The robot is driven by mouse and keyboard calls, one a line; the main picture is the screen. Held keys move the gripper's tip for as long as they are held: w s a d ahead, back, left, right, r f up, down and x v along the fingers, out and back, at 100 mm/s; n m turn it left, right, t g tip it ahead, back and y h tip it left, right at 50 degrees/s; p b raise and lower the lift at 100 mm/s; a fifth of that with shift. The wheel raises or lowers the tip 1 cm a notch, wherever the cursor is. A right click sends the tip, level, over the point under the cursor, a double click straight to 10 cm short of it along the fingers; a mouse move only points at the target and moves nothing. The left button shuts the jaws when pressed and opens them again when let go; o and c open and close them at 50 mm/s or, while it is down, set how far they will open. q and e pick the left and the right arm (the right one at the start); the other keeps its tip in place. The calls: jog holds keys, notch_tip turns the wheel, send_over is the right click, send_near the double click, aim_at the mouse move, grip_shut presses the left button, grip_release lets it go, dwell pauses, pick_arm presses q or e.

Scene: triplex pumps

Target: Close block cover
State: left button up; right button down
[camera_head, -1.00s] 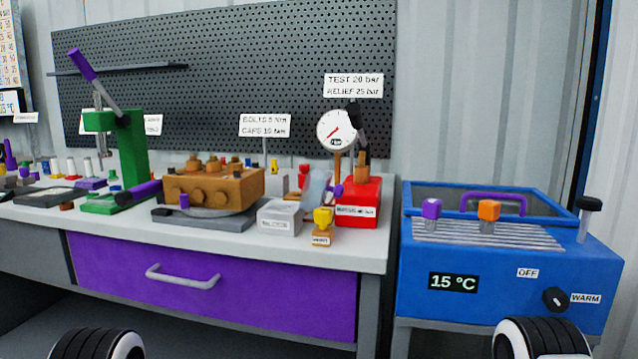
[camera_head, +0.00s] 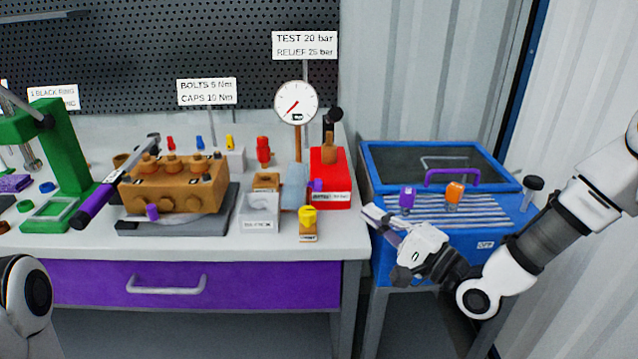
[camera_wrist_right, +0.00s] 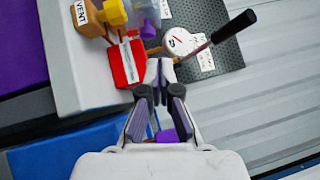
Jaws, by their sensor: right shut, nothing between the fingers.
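The blue unit (camera_head: 375,180) at the right has a blue-framed dark glass cover with a purple handle (camera_head: 452,177) along its front. I cannot tell whether this cover is fully down. A tan pump block (camera_head: 165,192) with several plugs sits on a grey plate on the bench. My right gripper (camera_head: 374,218) is shut and empty, in front of the blue unit's left side and left of the handle. In the right wrist view its fingers (camera_wrist_right: 157,75) point towards the red box (camera_wrist_right: 127,65). My left gripper is out of view; a white part of my arm shows at lower left.
A purple fitting (camera_head: 407,198) and an orange fitting (camera_head: 454,195) stand on the slatted front of the unit, with a black-topped lever (camera_head: 532,185) at its right. The bench holds a red box (camera_head: 330,180), a gauge (camera_head: 296,102) and a yellow-capped bottle (camera_head: 308,222).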

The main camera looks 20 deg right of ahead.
aim_at(303, 188)
jog(key=w+a+r, duration=0.2)
jog(key=w+a, duration=0.5)
jog(key=shift+w+r, duration=0.15)
jog(key=shift+w, duration=0.15)
jog(key=shift+a, duration=0.1)
